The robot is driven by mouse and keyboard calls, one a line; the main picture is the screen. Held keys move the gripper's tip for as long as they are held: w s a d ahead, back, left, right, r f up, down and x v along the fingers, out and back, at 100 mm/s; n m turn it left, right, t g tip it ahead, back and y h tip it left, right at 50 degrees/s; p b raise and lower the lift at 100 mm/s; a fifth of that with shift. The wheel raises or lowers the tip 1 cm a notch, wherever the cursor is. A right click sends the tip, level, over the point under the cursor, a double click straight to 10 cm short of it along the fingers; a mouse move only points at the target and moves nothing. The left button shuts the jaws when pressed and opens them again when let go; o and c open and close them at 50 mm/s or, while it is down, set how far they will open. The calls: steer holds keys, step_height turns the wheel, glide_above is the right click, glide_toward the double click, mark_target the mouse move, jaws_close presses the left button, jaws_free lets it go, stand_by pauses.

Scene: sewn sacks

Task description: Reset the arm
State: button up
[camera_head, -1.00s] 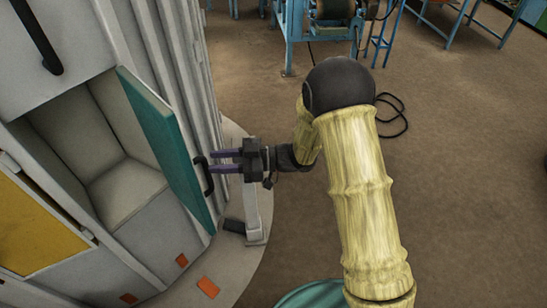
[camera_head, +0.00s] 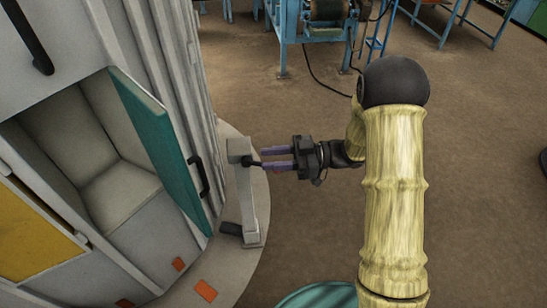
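My gripper (camera_head: 272,157) is at the middle of the view, with its two purple fingers pointing left and a gap between them. It is open and nothing shows between the fingers. Its fingertips appear near the top of a grey post (camera_head: 246,195); I cannot tell whether they touch it. My arm reaches in from the lower right with a dark elbow. The teal door (camera_head: 158,145) of the cabinet stands open to the left of my gripper. Its black handle (camera_head: 198,176) is apart from my fingers.
The cabinet's open compartment (camera_head: 120,195) looks empty. A yellow panel (camera_head: 32,238) is at the left. A blue-framed machine (camera_head: 315,25) stands at the back. The brown floor (camera_head: 480,150) at the right is mostly clear.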

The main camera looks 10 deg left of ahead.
steer(key=shift+w, duration=0.1)
steer(key=w+d+r+m+t+h+p, duration=0.35)
steer(key=w+r+m+t+h, duration=0.2)
steer(key=w+t, duration=0.4)
steer(key=d+r+m+t+h+p, duration=0.2)
steer(key=d+m+t+h+p, duration=0.2)
steer(key=d+m+h, duration=0.4)
steer(key=s+d+r+m+g+h+p, duration=0.1)
steer(key=s+d+m+g+h+p, duration=0.1)
steer(key=s, duration=0.8)
steer(key=s+d+r+m+g+h+p, duration=0.1)
steer(key=s+d+m+g, duration=0.3)
steer(key=s, duration=0.6)
steer(key=d+g+h+p, duration=0.1)
steer(key=d, duration=0.1)
steer(key=shift+s+d+r+m, duration=0.3)
steer(key=shift+d+m, duration=0.05)
steer(key=shift+d, duration=0.05)
steer(key=shift+g, duration=0.25)
